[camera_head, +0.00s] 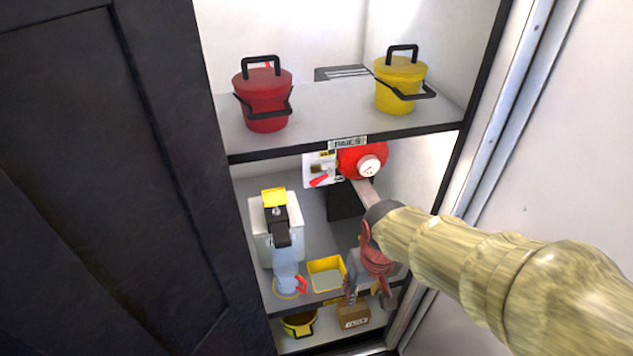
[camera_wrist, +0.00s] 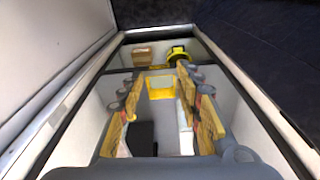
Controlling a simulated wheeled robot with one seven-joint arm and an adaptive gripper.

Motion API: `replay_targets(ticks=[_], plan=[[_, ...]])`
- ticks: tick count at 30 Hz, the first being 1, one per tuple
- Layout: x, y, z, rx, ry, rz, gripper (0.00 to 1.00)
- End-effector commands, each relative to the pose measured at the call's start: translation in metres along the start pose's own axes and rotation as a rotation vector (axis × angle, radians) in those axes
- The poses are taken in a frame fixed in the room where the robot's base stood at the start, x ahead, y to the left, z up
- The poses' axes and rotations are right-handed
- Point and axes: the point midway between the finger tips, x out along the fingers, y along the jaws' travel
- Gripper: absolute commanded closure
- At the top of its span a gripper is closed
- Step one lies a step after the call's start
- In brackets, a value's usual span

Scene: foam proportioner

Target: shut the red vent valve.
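A small red handle (camera_head: 300,284) shows beside a clear part with a yellow ring, below the white and black unit (camera_head: 277,230) on the middle shelf. It may be the vent valve, but it is too small to tell its position. A second small red shape (camera_head: 322,181) lies on a white card at the back; it may be printed. My gripper (camera_head: 368,293) is inside the cabinet, to the right of the red handle and apart from it. In the wrist view my gripper (camera_wrist: 160,90) has its two fingers spread with nothing between them. I cannot make out the red handle there.
A yellow bin (camera_head: 327,273) stands between the red handle and my gripper. A red vessel with a gauge (camera_head: 362,160) is behind my arm. Red (camera_head: 265,97) and yellow (camera_head: 400,84) pails stand above. A brown box (camera_head: 353,316) is below. A dark door (camera_head: 130,180) borders the left.

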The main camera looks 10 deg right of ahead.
Motion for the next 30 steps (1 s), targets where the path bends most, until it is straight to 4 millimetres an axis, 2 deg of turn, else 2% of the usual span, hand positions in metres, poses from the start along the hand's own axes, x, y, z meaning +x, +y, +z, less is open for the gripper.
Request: replay_targets(ticks=[1,5,9,12,15,18,21,23,26,27,30], plan=[[0.023,0.001,-0.013,0.017,-0.012,0.002,0.65],[0.083,0.002,-0.056,0.088,0.034,0.002,0.65],[0.152,0.002,-0.108,0.195,0.140,-0.012,0.65],[0.196,0.002,-0.145,0.285,0.249,-0.039,0.65],[0.230,0.001,-0.179,0.378,0.371,-0.082,0.65],[0.251,-0.001,-0.213,0.471,0.506,-0.145,0.65],[0.258,-0.004,-0.246,0.559,0.653,-0.229,0.65],[0.253,-0.006,-0.267,0.610,0.747,-0.293,0.65],[0.225,-0.009,-0.303,0.686,0.917,-0.423,0.65],[0.207,-0.010,-0.318,0.711,0.985,-0.480,0.65],[0.162,-0.012,-0.344,0.760,1.126,-0.619,0.65]])
